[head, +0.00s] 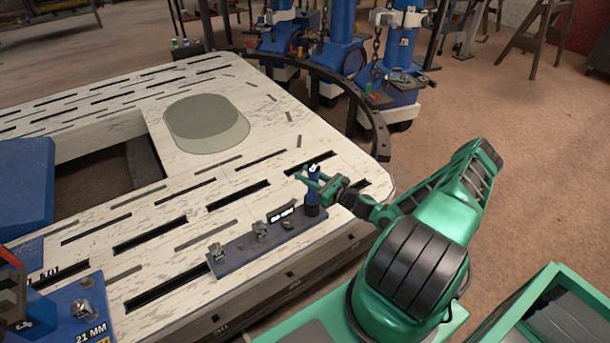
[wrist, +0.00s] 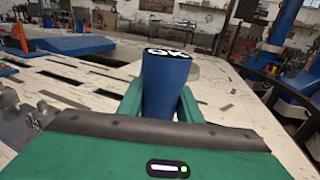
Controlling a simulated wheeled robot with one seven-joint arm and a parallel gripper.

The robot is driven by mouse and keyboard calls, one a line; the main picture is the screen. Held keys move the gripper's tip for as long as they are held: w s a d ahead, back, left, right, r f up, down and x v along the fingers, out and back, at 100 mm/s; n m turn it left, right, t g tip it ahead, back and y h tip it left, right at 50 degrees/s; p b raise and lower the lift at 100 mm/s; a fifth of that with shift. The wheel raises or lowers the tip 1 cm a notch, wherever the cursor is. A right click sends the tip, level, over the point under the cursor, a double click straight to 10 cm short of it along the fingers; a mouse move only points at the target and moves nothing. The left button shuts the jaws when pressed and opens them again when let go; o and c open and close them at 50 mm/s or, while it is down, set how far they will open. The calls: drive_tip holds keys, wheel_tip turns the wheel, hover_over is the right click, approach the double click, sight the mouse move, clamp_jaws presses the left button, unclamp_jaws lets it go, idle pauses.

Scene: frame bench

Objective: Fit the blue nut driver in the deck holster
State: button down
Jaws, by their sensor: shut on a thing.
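The blue nut driver (head: 314,172) stands roughly upright at the deck's right side, and its blue handle fills the middle of the wrist view (wrist: 165,88), with white and black marking on top. My green gripper (head: 318,184) is shut on the handle, with a finger on each side in the wrist view (wrist: 162,105). Below the driver is a dark round cup (head: 312,210) at the right end of a blue rail (head: 240,252), seemingly the deck holster. The driver's lower end is hidden; I cannot tell how deep it sits in the cup.
The rail also carries metal clips (head: 260,231) and a black label (head: 283,214). The white slotted deck (head: 150,215) has a pale green round pad (head: 205,122) and a rectangular opening. A dark curved rail (head: 340,85) runs behind. A blue block marked 21 MM (head: 75,310) is at lower left.

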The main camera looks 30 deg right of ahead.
drive_tip(key=shift+f, duration=0.85)
drive_tip(key=c, duration=1.2)
unclamp_jaws()
drive_tip(key=shift+f, duration=0.15)
drive_tip(key=v, duration=1)
drive_tip(key=shift+s+d, duration=0.2)
drive_tip(key=shift+s, duration=0.1)
